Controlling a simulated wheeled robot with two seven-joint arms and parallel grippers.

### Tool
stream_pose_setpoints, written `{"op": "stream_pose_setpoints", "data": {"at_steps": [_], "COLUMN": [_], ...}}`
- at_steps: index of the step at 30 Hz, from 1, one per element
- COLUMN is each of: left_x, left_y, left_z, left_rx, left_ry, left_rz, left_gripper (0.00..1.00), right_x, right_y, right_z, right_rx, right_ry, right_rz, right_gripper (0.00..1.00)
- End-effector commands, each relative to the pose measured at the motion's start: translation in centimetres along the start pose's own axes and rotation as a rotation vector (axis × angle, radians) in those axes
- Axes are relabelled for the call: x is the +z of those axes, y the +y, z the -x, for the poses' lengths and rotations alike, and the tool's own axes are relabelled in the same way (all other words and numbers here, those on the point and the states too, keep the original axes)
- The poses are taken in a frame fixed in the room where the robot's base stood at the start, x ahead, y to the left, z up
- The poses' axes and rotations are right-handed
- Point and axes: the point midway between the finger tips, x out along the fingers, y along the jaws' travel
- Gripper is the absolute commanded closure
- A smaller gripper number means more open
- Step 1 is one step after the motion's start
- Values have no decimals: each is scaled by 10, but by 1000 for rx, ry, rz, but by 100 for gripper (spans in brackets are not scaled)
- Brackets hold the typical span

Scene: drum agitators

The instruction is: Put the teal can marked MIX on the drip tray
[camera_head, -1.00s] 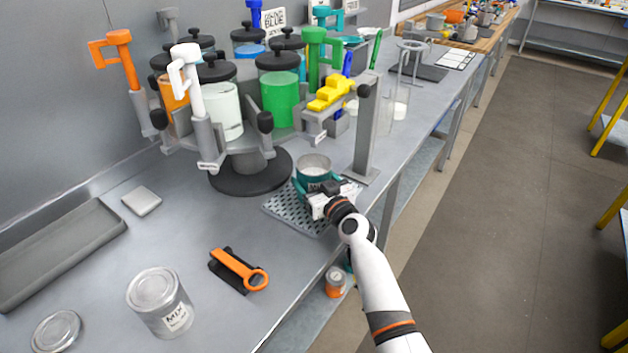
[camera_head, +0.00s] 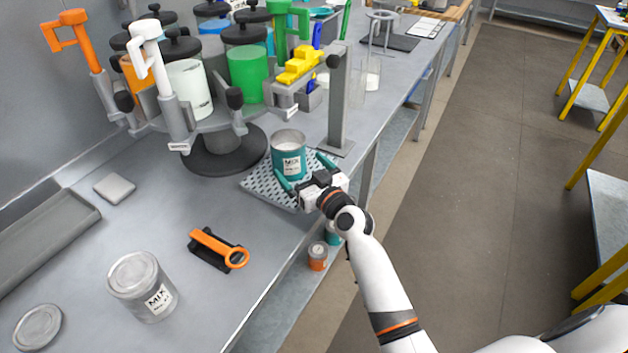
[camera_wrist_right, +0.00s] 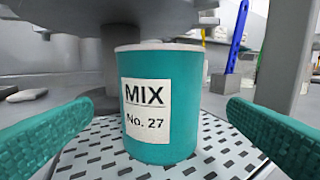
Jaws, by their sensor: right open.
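The teal can (camera_head: 288,157) with a white label stands upright on the perforated drip tray (camera_head: 262,185). In the right wrist view the can (camera_wrist_right: 185,85) fills the middle, and its label reads MIX, No. 27. The drip tray (camera_wrist_right: 85,160) shows under and around it. My right gripper (camera_head: 305,174) is open at the front of the can. Its two teal fingers (camera_wrist_right: 152,132) lie left and right of the can, with gaps between them and its wall. My left gripper is not in view.
A dispenser with a black round base (camera_head: 225,155) and several coloured canisters stands behind. A grey post (camera_head: 338,100) rises just right of the tray.

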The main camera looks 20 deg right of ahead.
Motion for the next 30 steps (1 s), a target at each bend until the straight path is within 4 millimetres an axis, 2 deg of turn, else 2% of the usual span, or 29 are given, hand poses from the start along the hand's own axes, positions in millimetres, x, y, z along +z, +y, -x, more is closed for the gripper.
{"op": "stream_pose_setpoints", "data": {"at_steps": [3, 9, 14, 30], "left_x": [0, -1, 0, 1], "left_y": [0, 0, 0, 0], "left_z": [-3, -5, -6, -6], "left_rx": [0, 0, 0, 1], "left_ry": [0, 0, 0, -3], "left_rz": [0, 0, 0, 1], "left_gripper": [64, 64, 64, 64], "right_x": [-2, -1, 0, 0], "right_y": [0, 0, 0, 0], "right_z": [26, 50, 56, 55], "right_rx": [-1, 0, 0, 0], "right_ry": [1, 0, 0, 0], "right_rz": [2, 2, 0, 0], "right_gripper": [3, 3, 3, 3]}}
